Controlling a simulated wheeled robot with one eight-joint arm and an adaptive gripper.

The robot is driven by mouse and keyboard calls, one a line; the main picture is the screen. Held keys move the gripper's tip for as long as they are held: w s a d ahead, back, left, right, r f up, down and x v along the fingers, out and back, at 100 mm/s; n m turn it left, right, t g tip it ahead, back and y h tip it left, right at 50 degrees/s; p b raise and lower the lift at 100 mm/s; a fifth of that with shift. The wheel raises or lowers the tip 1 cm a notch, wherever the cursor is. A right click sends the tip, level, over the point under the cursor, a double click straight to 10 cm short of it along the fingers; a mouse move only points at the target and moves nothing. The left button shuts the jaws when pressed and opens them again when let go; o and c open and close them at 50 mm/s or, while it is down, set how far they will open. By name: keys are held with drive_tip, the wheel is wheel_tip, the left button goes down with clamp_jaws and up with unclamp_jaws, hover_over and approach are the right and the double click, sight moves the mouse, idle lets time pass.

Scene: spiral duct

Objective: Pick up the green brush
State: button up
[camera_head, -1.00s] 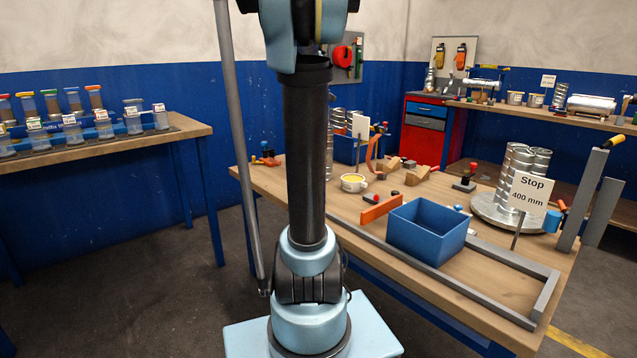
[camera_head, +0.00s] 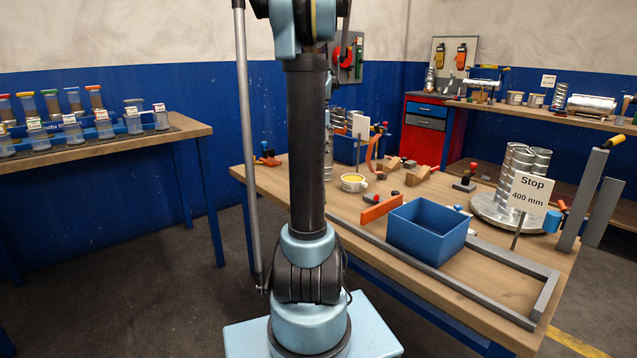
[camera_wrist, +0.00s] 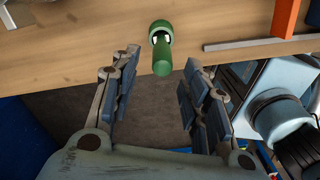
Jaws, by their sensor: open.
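The green brush (camera_wrist: 162,46) shows in the wrist view at the top middle. It lies on the wooden workbench (camera_wrist: 95,45), its rounded end toward my gripper and reaching past the bench's front edge in the picture. My gripper (camera_wrist: 160,72) is open, its two dark padded fingers to the left and right of the brush's near end. Nothing is held between the fingers. In the head view the brush cannot be made out; my arm stands in front of that part of the bench (camera_head: 500,285).
A blue bin (camera_head: 425,238), an orange piece (camera_head: 380,208) and a grey rail frame (camera_head: 450,285) are on the bench. A cup (camera_head: 354,182) and a "Stop 400 mm" sign (camera_head: 530,193) stand there too. Another bench (camera_head: 165,140) with jars is at left.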

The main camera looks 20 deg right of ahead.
drive_tip(key=shift+d+f, duration=0.15)
drive_tip(key=shift+f, duration=4.45)
drive_tip(key=shift+c, duration=0.2)
clamp_jaws()
